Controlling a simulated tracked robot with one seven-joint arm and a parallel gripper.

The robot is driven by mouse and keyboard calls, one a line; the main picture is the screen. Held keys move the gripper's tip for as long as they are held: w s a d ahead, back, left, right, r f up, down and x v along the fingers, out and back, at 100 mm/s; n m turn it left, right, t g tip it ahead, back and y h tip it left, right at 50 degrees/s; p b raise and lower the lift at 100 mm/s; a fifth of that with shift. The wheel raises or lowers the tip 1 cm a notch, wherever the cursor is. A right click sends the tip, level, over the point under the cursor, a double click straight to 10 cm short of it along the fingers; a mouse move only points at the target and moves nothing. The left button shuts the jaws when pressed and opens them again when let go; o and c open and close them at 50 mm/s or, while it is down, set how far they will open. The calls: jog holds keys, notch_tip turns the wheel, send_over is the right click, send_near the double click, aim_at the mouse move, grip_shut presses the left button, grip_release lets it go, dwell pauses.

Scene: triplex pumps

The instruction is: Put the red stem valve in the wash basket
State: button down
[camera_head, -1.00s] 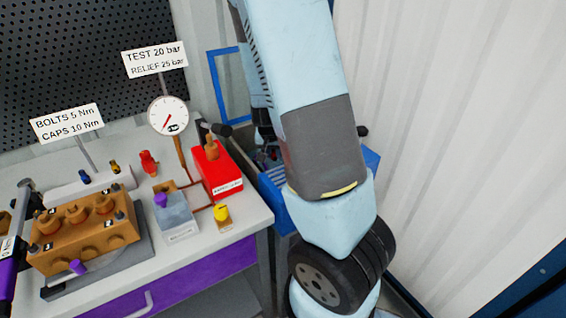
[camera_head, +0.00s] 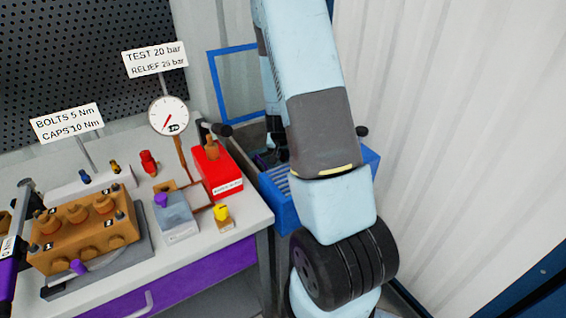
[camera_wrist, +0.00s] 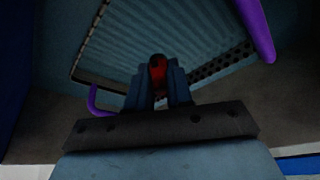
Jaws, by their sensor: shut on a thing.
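My gripper (camera_wrist: 158,82) is shut on a small red part with a dark tip, the red stem valve (camera_wrist: 158,70), in the wrist view. The wash basket (camera_wrist: 222,60) shows beyond the fingertips, with a ribbed floor, a perforated side and purple handles (camera_wrist: 257,30). The gripper points into the basket area; the wrist view does not show how high the valve is above the floor. In the head view the gripper is mostly hidden behind my arm, over the blue tub (camera_head: 287,212).
The bench (camera_head: 240,215) stands left of the tub. It carries a red box (camera_head: 217,172), another red part (camera_head: 148,162), a gauge (camera_head: 169,115), a yellow-topped part (camera_head: 222,214) and a brown pump block (camera_head: 85,235). A white corrugated wall (camera_head: 450,120) is at right.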

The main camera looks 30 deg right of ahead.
aim_at(284, 161)
jog(key=shift+w+d+f, duration=0.2)
jog(key=shift+d+f, duration=0.15)
jog(key=shift+f, duration=1.7)
jog(key=c, duration=1)
grip_release()
